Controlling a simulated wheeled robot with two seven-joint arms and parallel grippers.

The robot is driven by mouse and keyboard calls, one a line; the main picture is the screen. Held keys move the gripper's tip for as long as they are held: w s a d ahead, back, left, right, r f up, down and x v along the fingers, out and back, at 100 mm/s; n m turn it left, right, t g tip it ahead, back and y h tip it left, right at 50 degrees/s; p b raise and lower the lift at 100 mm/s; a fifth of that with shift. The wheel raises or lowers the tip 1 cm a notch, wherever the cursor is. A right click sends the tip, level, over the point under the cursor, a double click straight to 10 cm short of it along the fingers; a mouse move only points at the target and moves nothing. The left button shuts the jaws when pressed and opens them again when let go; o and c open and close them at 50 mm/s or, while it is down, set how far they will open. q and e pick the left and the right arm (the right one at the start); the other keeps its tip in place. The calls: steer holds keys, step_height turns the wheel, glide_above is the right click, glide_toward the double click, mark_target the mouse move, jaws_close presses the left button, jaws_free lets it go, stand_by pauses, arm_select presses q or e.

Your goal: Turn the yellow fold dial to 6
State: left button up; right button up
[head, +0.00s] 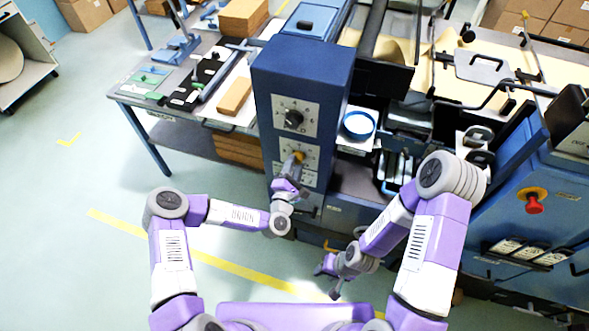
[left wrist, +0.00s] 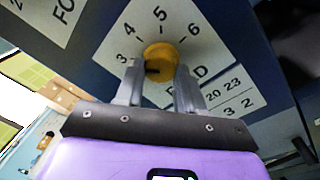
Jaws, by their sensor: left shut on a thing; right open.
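The yellow fold dial (head: 299,156) is on the front of the blue machine column, on a white plate under a black knob. In the left wrist view the yellow dial (left wrist: 160,55) sits on a plate (left wrist: 130,36) with 3, 4, 5 and 6 printed around it. My left gripper (head: 292,172) is at the dial; its two fingers (left wrist: 158,80) are shut on the dial's sides. Which number the dial points at cannot be told. My right gripper (head: 331,280) is open and low, apart from the column, over the floor.
The black knob (head: 293,118) has its own plate above the dial. A grey worktable (head: 130,92) with tools and a wooden block stands left of the column (head: 295,75). A blue panel with a red button (head: 533,204) is at the right.

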arm_select(q)
steer(key=m+b, duration=0.6)
steer(key=m, duration=0.3)
steer(key=m+g+h+b, duration=0.1)
steer(key=m+b, duration=0.4)
steer(key=m, duration=0.4)
steer(key=m+h+b, duration=0.1)
steer(key=m+b, duration=0.5)
steer(key=m, duration=0.3)
steer(key=shift+a+r+m+b, duration=0.1)
steer(key=shift+r+m+b, duration=0.15)
steer(key=shift+m+b, duration=0.1)
steer(key=o, duration=1)
